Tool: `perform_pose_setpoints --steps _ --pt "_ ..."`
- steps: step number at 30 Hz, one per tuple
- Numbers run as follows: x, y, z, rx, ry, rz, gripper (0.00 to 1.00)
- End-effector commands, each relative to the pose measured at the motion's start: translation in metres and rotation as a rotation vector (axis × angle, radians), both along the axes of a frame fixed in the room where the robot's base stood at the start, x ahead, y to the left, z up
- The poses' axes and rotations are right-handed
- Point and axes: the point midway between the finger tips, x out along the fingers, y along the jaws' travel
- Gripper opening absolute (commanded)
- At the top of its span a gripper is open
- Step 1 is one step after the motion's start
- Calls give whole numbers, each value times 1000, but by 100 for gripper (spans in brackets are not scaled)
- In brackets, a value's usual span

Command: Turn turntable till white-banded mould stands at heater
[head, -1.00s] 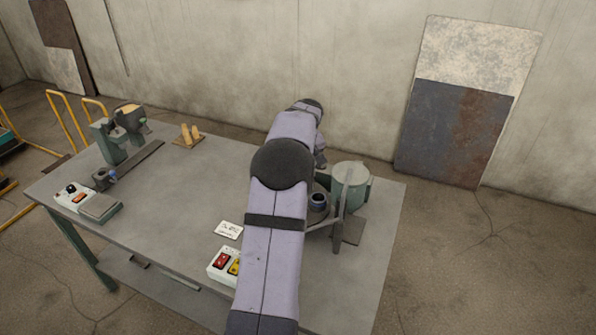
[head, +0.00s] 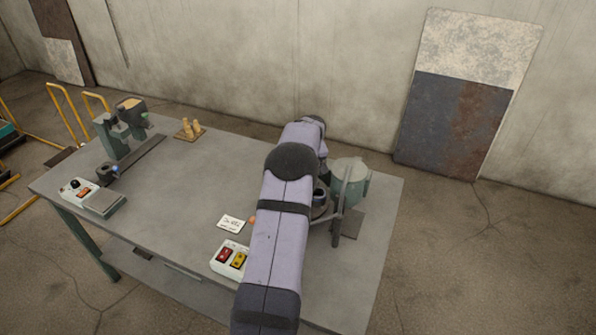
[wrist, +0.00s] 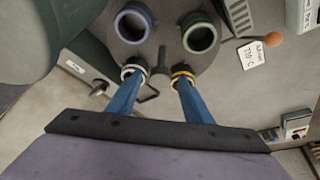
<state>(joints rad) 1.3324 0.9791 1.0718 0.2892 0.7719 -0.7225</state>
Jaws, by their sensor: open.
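The dark round turntable (wrist: 165,45) shows in the wrist view. It bears a mould with a blue-violet band (wrist: 133,22) and a mould with a green band (wrist: 201,38). A dark upright peg (wrist: 161,68) at the turntable's edge shows between the tips. In the head view my arm hides most of the turntable; one dark mould (head: 319,195) shows. I cannot tell which thing is the heater.
An orange ball (wrist: 273,40) is beside the card. The middle-left tabletop is clear.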

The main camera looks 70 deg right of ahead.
Motion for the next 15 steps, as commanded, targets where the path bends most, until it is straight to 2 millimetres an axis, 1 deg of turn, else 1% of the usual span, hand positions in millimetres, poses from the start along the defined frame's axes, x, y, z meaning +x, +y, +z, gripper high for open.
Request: perform_pose_setpoints --steps 4,11,12,14,15 --pt "2 -1 -5 1 -1 0 46" --pt "2 -1 -6 0 0 0 46" --pt "2 -1 -6 0 0 0 44" --pt "2 -1 -6 0 0 0 29" --pt "2 -1 -5 0 0 0 20"
